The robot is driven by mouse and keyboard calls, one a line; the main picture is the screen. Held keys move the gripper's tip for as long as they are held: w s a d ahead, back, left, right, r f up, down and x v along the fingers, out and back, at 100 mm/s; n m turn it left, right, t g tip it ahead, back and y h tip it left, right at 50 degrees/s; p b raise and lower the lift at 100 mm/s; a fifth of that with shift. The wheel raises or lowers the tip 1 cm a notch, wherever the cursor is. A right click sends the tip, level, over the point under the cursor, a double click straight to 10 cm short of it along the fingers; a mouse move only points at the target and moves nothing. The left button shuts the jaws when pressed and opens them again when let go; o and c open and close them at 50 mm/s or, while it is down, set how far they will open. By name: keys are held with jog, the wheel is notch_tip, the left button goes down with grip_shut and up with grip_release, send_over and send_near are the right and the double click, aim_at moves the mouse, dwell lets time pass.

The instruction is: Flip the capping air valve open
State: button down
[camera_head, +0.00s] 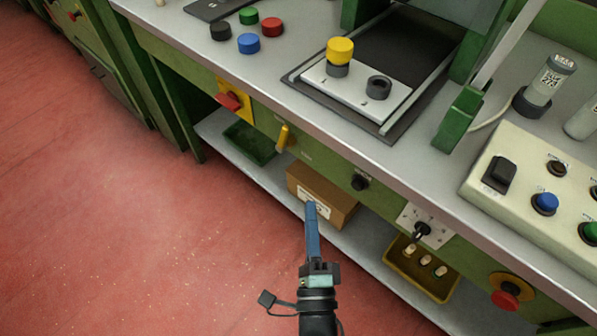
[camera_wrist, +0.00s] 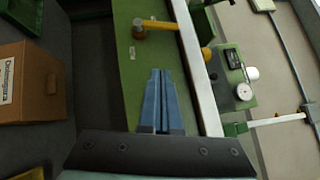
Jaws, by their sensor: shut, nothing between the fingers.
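A yellow lever (camera_head: 282,137), which looks like the air valve, is on the green front panel below the worktop edge. Its long side runs roughly up and down the panel; small lettering beside it is unreadable. The yellow lever (camera_wrist: 158,25) also shows near the top of the wrist view, ahead of the fingertips and apart from them. My gripper (camera_head: 311,204) has blue fingers, shut and empty, in front of the bench, below and right of the lever in the head view. In the wrist view the gripper (camera_wrist: 159,71) points toward the panel.
A red handle on a yellow plate (camera_head: 231,101) is left of the lever, a black knob (camera_head: 359,182) right. The worktop edge (camera_head: 330,142) overhangs the panel. A cardboard box (camera_head: 337,203) and a green tray (camera_head: 250,145) stand on the lower shelf. Red floor at left is clear.

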send_near(284, 138)
jog(key=w+d, duration=0.4)
jog(key=w+a+b, duration=0.3)
jog(key=shift+w+a+r, duration=0.1)
jog(key=shift+a+r, duration=0.1)
jog(key=shift+a, duration=0.05)
jog(key=shift+r, duration=0.1)
